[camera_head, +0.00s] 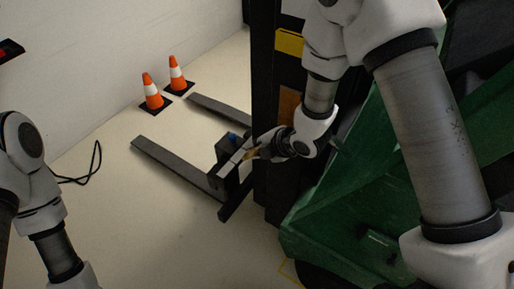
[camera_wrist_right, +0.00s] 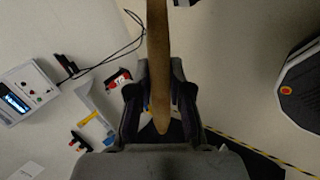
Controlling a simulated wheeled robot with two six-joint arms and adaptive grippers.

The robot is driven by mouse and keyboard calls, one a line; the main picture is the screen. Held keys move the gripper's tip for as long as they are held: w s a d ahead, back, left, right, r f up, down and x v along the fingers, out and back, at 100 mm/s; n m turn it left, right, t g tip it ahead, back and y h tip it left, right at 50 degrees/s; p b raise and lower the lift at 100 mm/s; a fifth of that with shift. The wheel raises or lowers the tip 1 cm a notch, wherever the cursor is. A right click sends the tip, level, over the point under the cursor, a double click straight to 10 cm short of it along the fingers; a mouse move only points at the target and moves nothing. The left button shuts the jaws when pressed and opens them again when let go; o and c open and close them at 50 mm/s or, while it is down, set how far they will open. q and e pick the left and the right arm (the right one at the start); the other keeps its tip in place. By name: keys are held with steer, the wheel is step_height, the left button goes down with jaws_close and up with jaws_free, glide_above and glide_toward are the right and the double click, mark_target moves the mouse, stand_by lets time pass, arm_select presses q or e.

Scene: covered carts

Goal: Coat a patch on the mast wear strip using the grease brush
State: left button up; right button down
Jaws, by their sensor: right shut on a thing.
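My right gripper (camera_head: 252,153) is in front of the dark forklift mast (camera_head: 265,80). In the right wrist view the gripper (camera_wrist_right: 159,100) is shut on a wooden handle, which I take to be the grease brush (camera_wrist_right: 158,60). The handle runs up out of the picture, so the bristles are not seen. An orange-brown strip (camera_head: 288,104) shows on the mast, partly behind my right arm; I take it to be the wear strip. I cannot tell whether the brush touches it. My left arm shows at the left, but its gripper is out of the picture.
Two forks (camera_head: 175,165) reach out low from the mast. Two orange cones (camera_head: 152,92) stand by the wall. The green forklift body (camera_head: 335,215) fills the right side. In the wrist view a white device with a screen (camera_wrist_right: 24,93) and cables lie left.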

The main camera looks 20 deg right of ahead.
stand_by(0.3)
step_height(320, 180, down, 3)
steer(key=b, duration=0.2)
steer(key=shift+b, duration=0.4)
steer(key=shift+a, duration=0.1)
steer(key=s+a+p, duration=0.5)
steer(key=a+p, duration=0.1)
steer(key=p, duration=0.6)
steer(key=shift+s+a, duration=0.25)
steer(key=shift+a, duration=0.15)
steer(key=shift+f, duration=0.1)
